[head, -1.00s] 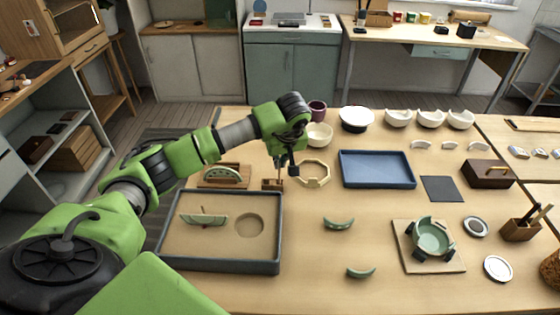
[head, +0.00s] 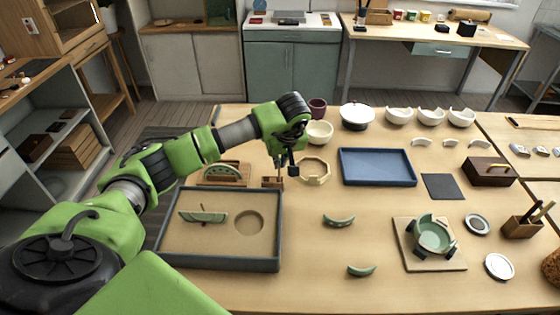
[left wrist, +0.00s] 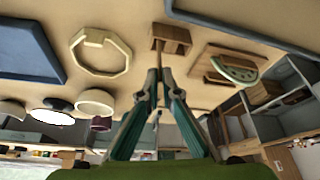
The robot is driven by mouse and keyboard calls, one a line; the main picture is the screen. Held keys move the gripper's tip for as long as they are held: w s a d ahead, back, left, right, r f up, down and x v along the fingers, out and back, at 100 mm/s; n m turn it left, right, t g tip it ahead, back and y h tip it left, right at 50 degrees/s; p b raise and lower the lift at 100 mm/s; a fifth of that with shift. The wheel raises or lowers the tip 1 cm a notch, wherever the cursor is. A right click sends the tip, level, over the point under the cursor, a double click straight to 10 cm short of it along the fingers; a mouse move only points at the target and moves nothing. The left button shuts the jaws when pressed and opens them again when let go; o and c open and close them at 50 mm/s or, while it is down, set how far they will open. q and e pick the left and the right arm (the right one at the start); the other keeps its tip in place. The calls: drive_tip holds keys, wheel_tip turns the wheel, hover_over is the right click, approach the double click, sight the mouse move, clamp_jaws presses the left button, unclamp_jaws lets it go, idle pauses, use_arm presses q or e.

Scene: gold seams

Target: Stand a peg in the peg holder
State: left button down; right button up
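The peg holder (head: 272,183) is a small brown wooden block on the table, behind the grey-rimmed tray. In the left wrist view the holder (left wrist: 174,36) is at the top centre. A thin wooden peg (left wrist: 158,50) runs from the holder's side of the picture down to my fingertips. My left gripper (head: 286,167) is just above and to the right of the holder. In the left wrist view its fingers (left wrist: 158,76) are close together around the peg's end. Whether the peg's far end sits in the holder is not clear. My right gripper is out of view.
The grey-rimmed sand tray (head: 280,230) is in front of the holder. A wooden stand with a green shard (head: 222,174) is to its left, a cream octagonal ring (head: 314,171) to its right. Cups and bowls stand behind. A blue tray (head: 377,168) lies further right.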

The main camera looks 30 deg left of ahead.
use_arm(q)
drive_tip(key=shift+f+b, duration=0.85)
drive_tip(key=shift+f, duration=0.25)
idle(0.7)
drive_tip(key=c, duration=2.2)
unclamp_jaws()
drive_tip(key=o, duration=0.5)
drive_tip(key=shift+r, duration=0.1)
wheel_tip(320, 180, up, 6)
drive_tip(key=p, duration=0.3)
drive_tip(key=shift+p, duration=0.4)
